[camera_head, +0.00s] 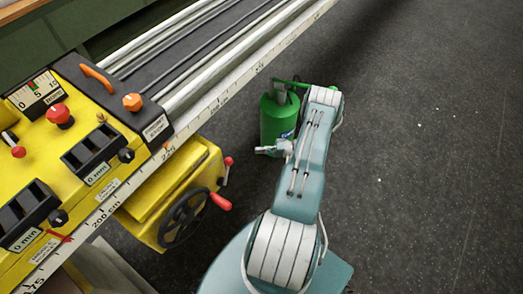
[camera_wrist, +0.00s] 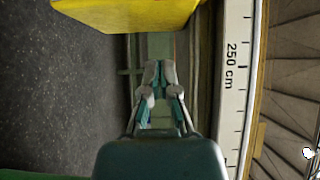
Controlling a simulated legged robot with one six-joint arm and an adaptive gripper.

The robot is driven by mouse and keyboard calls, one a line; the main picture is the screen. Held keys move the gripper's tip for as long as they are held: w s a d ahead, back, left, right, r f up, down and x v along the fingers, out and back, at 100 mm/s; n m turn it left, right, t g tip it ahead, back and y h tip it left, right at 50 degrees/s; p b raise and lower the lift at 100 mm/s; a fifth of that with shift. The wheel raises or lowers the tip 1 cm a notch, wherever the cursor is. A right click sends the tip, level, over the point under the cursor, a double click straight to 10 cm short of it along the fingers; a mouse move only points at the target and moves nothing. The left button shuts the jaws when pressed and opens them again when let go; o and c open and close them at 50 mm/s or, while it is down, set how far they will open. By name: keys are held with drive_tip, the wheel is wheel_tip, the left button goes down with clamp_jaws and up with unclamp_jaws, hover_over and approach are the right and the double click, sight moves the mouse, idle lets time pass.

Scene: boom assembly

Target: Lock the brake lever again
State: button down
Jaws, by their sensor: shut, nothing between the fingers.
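The yellow control unit (camera_head: 45,160) sits on the rail at the left of the head view. Several handles show on it: an orange lever (camera_head: 97,78), an orange knob (camera_head: 132,102), a small red-tipped lever (camera_head: 228,161) at its right side, and a handwheel (camera_head: 182,219) with a red grip. I cannot tell for certain which is the brake lever. My gripper (camera_head: 263,150) points left towards the rail, apart from these handles. In the wrist view my gripper (camera_wrist: 160,77) is shut and empty, below a yellow part (camera_wrist: 128,13) of the unit.
A scaled rail (camera_head: 240,78) runs diagonally to the upper right; its scale strip (camera_wrist: 237,60) reads 250 cm in the wrist view. A green cylinder (camera_head: 278,120) stands on the floor behind my arm. The dark floor (camera_head: 430,150) at the right is clear.

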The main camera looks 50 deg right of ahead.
drive_tip(key=w+a, duration=0.4)
drive_tip(key=a, duration=0.3)
drive_tip(key=shift+w+a, duration=0.25)
wheel_tip(320, 180, up, 2)
drive_tip(key=n+g+h, duration=0.1)
drive_tip(key=n, duration=0.1)
hover_over(227, 173)
drive_tip(key=s+d, duration=0.1)
drive_tip(key=d, duration=0.1)
drive_tip(key=shift+s+a+r, duration=0.1)
drive_tip(key=shift+a, duration=0.4)
